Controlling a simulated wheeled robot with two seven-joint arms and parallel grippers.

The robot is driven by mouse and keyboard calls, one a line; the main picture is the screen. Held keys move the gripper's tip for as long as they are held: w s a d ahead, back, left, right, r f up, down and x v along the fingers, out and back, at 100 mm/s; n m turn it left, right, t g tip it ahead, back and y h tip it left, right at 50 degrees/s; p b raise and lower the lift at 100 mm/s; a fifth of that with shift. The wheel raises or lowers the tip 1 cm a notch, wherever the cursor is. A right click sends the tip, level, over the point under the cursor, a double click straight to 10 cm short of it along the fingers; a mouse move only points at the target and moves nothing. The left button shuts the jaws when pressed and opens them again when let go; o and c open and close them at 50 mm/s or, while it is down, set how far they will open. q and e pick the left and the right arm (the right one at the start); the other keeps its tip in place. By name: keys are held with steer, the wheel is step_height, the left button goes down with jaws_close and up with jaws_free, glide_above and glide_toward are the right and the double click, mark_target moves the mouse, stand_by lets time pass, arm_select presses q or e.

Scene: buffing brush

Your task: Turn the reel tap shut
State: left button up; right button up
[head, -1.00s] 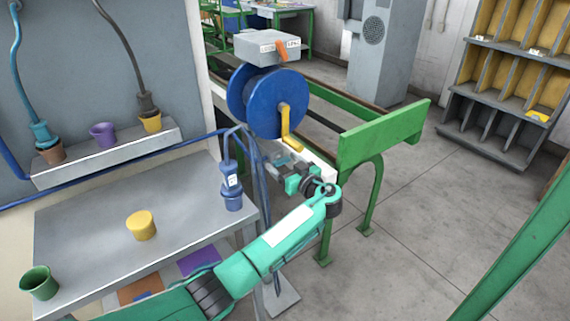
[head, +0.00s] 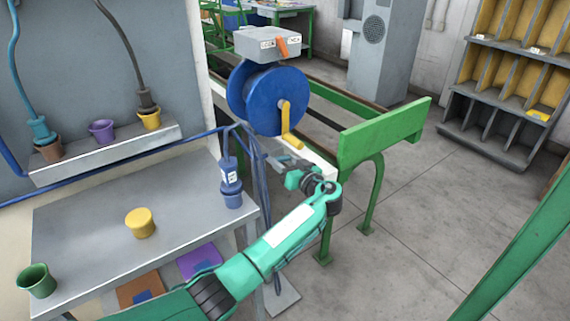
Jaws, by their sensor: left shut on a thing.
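The blue hose reel (head: 268,100) stands at the end of the green-framed bench, with a yellow crank (head: 286,120) on its face. My left gripper (head: 268,159) is below the reel, left of the crank's lower end and beside the blue pipe and hanging hose. It is shut on a small part there, which I take to be the reel tap. The tap's handle is too small and covered to make out, so its angle cannot be told. My right gripper is not in view.
A blue bottle-like fitting (head: 230,178) stands by the grey table (head: 90,225), close left of my forearm. A green end board (head: 375,140) is to the right. The floor beyond is clear.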

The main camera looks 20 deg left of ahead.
arm_select(q)
steer(key=shift+f+m, duration=0.1)
steer(key=shift+m, duration=1.8)
steer(key=m, duration=0.2)
steer(key=shift+m, duration=0.3)
steer(key=m+p, duration=0.3)
steer(key=m, duration=0.5)
steer(key=shift+m+p, duration=0.5)
steer(key=shift+m, duration=0.1)
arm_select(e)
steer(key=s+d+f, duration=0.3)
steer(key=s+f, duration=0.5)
arm_select(q)
steer(key=o, duration=1)
steer(key=shift+d, duration=0.1)
steer(key=shift+s, duration=0.1)
